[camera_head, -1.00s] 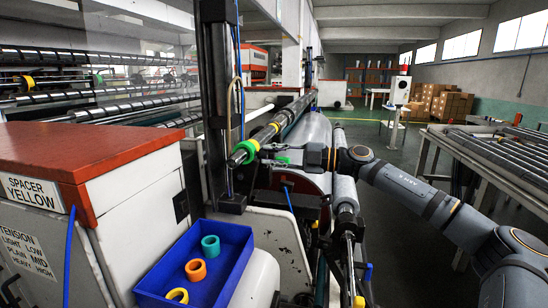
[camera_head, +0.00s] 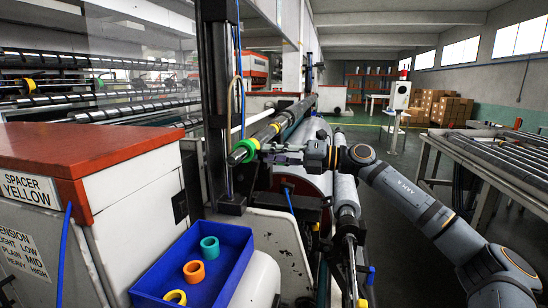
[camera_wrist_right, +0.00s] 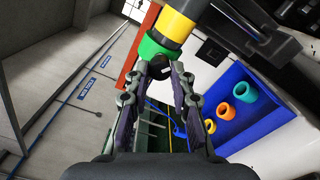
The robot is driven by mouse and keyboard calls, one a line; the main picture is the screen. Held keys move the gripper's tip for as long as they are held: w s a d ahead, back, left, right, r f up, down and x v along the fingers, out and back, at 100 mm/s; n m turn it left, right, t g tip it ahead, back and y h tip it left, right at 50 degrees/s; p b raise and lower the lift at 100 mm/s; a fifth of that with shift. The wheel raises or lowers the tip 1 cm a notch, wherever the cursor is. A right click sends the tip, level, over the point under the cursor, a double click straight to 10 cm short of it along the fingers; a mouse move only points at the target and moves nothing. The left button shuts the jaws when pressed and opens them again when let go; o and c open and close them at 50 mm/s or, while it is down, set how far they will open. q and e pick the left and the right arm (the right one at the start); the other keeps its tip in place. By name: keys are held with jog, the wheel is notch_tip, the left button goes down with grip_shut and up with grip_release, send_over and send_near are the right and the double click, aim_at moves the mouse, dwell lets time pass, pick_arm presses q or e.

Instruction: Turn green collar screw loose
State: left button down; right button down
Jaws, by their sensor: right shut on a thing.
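The green collar (camera_head: 243,151) sits at the near end of a dark shaft (camera_head: 262,136). In the right wrist view the green collar (camera_wrist_right: 157,48) is at the top centre, with a yellow band (camera_wrist_right: 178,20) next to it on the shaft. My right gripper (camera_head: 266,151) reaches it from the right. In the right wrist view the fingertips of my right gripper (camera_wrist_right: 160,72) are shut on a small dark screw (camera_wrist_right: 160,70) at the collar's lower side; the fingertips partly hide it. My left gripper is not in view.
A blue bin (camera_head: 237,262) below the shaft holds a teal ring (camera_head: 209,247), an orange ring (camera_head: 194,271) and a yellow ring (camera_head: 175,298). A red-topped cabinet (camera_head: 85,155) stands left. A dark upright post (camera_head: 217,100) is close beside the collar. A roller rack (camera_head: 490,160) stands right.

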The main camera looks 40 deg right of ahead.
jog(key=shift+n, duration=0.5)
dwell(0.3)
jog(key=c, duration=1.1)
grip_release()
